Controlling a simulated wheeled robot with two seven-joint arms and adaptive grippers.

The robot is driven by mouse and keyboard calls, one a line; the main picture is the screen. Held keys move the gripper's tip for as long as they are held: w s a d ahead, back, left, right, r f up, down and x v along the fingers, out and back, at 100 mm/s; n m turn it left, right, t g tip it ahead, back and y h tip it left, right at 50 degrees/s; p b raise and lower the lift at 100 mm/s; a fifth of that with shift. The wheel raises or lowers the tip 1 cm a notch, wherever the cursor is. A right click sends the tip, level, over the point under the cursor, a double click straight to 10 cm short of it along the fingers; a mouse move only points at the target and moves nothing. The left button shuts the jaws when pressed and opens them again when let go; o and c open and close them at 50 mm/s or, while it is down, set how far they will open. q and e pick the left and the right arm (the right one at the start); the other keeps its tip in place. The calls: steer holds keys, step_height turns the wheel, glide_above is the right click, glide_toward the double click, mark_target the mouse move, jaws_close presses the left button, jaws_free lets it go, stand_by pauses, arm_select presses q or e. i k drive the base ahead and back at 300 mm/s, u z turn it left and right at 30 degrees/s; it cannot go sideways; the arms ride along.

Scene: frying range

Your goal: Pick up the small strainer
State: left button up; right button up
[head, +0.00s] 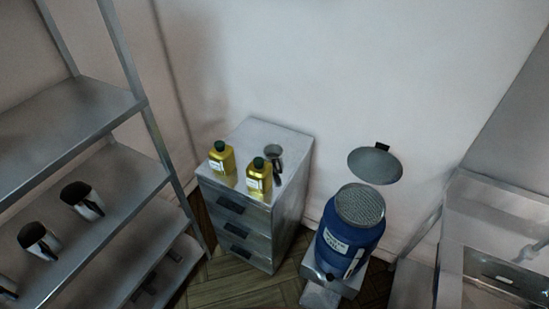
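A small metal utensil (274,153), grey and cup-like with a dark part, stands on the cabinet top behind the oil bottles. It may be the small strainer, but it is too small to tell. A round grey mesh-like disc (375,166) with a dark tab is above and behind the blue drum; I cannot tell whether it is a lid or a strainer. Neither of my grippers is in view.
Two yellow oil bottles (221,160) stand at the front of the metal drawer cabinet (250,135). The blue drum (347,245) has a mesh-like top. A shelf rack (110,190) with metal cups is at left, a steel sink unit (500,235) at right.

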mark_target(273, 153)
steer(key=k, duration=0.55)
steer(key=u, duration=0.9)
steer(key=i, duration=1.3)
steer(key=z, duration=0.3)
